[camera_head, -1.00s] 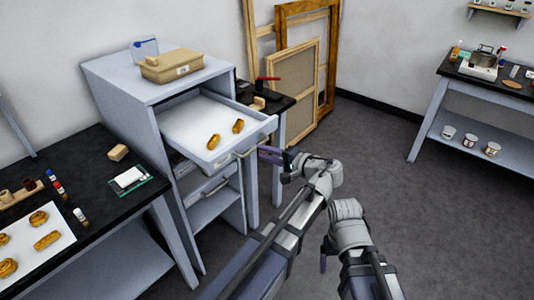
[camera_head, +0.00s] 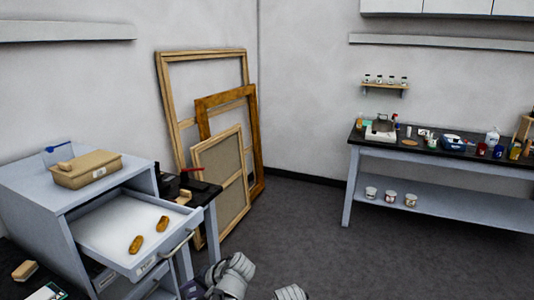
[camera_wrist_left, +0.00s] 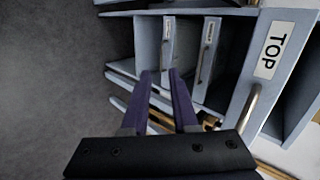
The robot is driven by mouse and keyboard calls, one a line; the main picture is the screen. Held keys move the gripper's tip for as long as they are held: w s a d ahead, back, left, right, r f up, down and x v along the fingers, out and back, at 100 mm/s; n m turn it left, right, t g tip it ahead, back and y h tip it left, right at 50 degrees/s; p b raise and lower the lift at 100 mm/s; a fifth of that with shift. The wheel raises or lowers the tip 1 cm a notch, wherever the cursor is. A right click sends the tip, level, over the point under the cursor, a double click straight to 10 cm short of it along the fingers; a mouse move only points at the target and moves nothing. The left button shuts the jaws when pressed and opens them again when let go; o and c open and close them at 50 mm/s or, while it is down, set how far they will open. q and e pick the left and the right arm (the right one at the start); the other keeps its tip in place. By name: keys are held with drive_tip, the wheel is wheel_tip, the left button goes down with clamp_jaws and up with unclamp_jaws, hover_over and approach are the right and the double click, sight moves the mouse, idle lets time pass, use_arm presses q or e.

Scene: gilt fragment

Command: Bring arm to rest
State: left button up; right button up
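My left arm (camera_head: 232,275) shows at the bottom of the head view, just right of the open top drawer's front. Part of my left gripper (camera_head: 190,290) shows beside the cabinet, cut off by the frame edge. In the left wrist view, the two purple fingers of my left gripper (camera_wrist_left: 161,72) stand apart with nothing between them, in front of the cabinet's drawer handles. A small part of my right arm (camera_head: 291,292) shows at the bottom edge; its gripper is out of frame.
The grey cabinet's top drawer (camera_head: 105,214) is pulled out, with two gilt pieces (camera_head: 136,244) inside. Its label reads TOP (camera_wrist_left: 274,50). A tan box (camera_head: 88,170) sits on top. Wooden frames (camera_head: 222,180) lean on the wall. A workbench (camera_head: 440,165) stands right. The middle floor is clear.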

use_arm(q)
drive_tip(key=s+d+f+n+g+h, duration=0.2)
drive_tip(key=s+d+f+n+h, duration=0.1)
drive_tip(key=s+d+f+h, duration=0.5)
drive_tip(key=s+d+r+m+g+p, duration=0.1)
drive_tip(key=s+d+r+m+p, duration=0.3)
drive_tip(key=d, duration=0.5)
drive_tip(key=shift+s+d+r, duration=0.4)
drive_tip(key=shift+s+r, duration=0.15)
drive_tip(key=shift+s, duration=0.7)
